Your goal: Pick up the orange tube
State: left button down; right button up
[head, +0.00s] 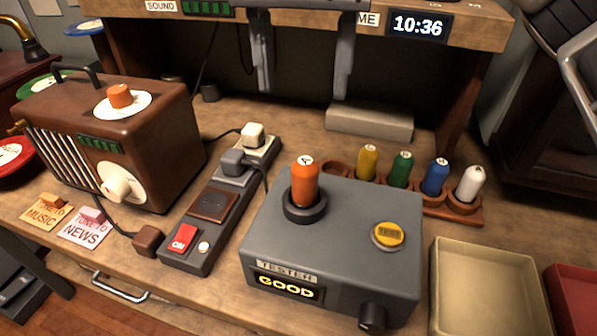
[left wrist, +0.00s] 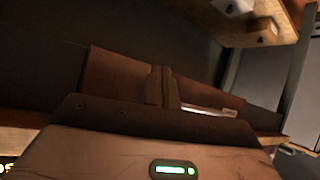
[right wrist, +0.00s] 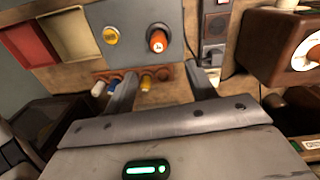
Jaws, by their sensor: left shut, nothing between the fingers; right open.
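The orange tube (head: 305,182) stands upright in the dark round socket (head: 305,207) on top of the grey tester (head: 345,222), whose display reads GOOD. My right gripper (head: 302,93) is open and empty above the back of the bench, behind the tube. In the right wrist view the orange tube (right wrist: 158,41) shows end-on beyond the open fingers (right wrist: 160,72), apart from them. My left gripper (left wrist: 162,70) is shut and empty in the left wrist view. It does not show in the head view.
A wooden rack (head: 462,216) behind the tester holds yellow, green, blue and white tubes and has an empty hole at left. A power strip (head: 225,200) and brown radio (head: 150,130) stand at left. A beige tray (head: 487,290) is at right. A shelf (head: 470,30) overhangs the back.

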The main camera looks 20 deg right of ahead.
aim_at(305, 160)
notch_tip(305, 160, down, 7)
jog(key=shift+s+d+f, duration=0.1)
jog(key=shift+s+f, duration=0.05)
jog(key=shift+f, duration=0.05)
jog(key=shift+d+f, duration=0.1)
jog(key=shift+f, duration=2.7)
jog(key=shift+c, duration=0.4)
jog(key=c, duration=0.8)
